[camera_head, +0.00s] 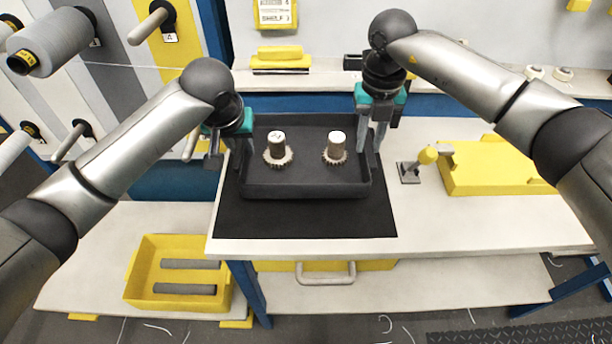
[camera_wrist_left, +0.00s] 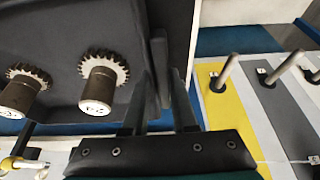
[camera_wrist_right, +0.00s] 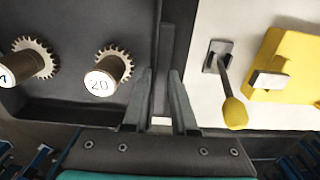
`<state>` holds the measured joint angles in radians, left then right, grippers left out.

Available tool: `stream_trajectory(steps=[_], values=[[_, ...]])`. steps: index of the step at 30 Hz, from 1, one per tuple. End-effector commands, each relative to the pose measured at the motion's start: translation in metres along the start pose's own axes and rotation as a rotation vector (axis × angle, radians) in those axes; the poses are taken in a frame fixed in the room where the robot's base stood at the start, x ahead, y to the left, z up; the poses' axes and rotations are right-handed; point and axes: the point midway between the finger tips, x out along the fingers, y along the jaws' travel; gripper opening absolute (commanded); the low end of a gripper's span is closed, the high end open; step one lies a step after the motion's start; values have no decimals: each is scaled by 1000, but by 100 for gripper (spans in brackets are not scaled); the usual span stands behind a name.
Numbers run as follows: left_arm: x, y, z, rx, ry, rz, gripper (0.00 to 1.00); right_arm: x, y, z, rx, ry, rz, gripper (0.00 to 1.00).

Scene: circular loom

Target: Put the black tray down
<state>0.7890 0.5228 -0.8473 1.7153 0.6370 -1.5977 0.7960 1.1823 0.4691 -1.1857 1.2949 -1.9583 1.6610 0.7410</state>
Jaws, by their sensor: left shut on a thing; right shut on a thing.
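The black tray (camera_head: 305,190) is level over the black mat (camera_head: 300,222) on the white table; I cannot tell whether its underside touches the mat. Two brown cylinders with white tops, a left one (camera_head: 277,146) and a right one (camera_head: 337,143), stand in it on toothed gears. My left gripper (camera_head: 241,150) is shut on the tray's left wall, also seen in the left wrist view (camera_wrist_left: 160,85). My right gripper (camera_head: 372,135) is shut on the right wall. In the right wrist view the right cylinder (camera_wrist_right: 106,77) is marked 20.
A lever with a yellow knob (camera_head: 428,155) and a yellow plate (camera_head: 495,170) are right of the tray. Yellow blocks (camera_head: 280,58) lie on the ledge behind. A yellow bin (camera_head: 180,270) with grey rods sits on the lower shelf. The table front at right is clear.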

Motion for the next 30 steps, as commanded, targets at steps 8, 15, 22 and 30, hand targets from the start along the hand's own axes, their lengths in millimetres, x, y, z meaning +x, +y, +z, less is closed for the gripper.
stream_trajectory(steps=[8,15,22,30], values=[[-2,1,-2,-1,5,2,0,-2,1,1,-1,-3,2,0],[2,1,0,-1,5,2,0,2,0,1,-1,-3,2,0],[10,1,3,0,5,2,0,10,1,1,-1,-2,2,0],[20,1,7,0,5,2,0,21,1,1,-1,-2,2,0]])
